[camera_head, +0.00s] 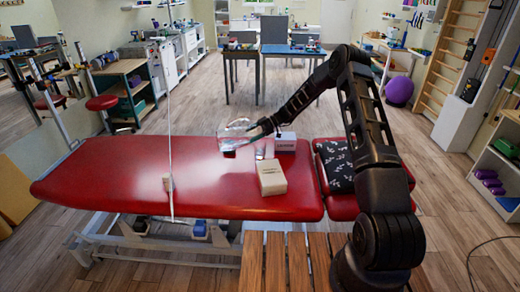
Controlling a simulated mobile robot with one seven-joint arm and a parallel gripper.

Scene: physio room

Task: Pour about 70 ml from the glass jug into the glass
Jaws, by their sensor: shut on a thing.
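The clear glass jug (238,127) is tipped well over above the red treatment table, its body pointing left. My gripper (262,126) is shut on it from the right. A small clear shape (261,150), which looks like the glass, stands on the table just below and right of the jug. Its rim and contents are too small to make out. I cannot tell whether any liquid is leaving the jug.
The red treatment table (110,178) has free room on its left. A white box (285,142) and a cream box (271,177) are close to the glass. A wooden slatted surface (285,265) is in front.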

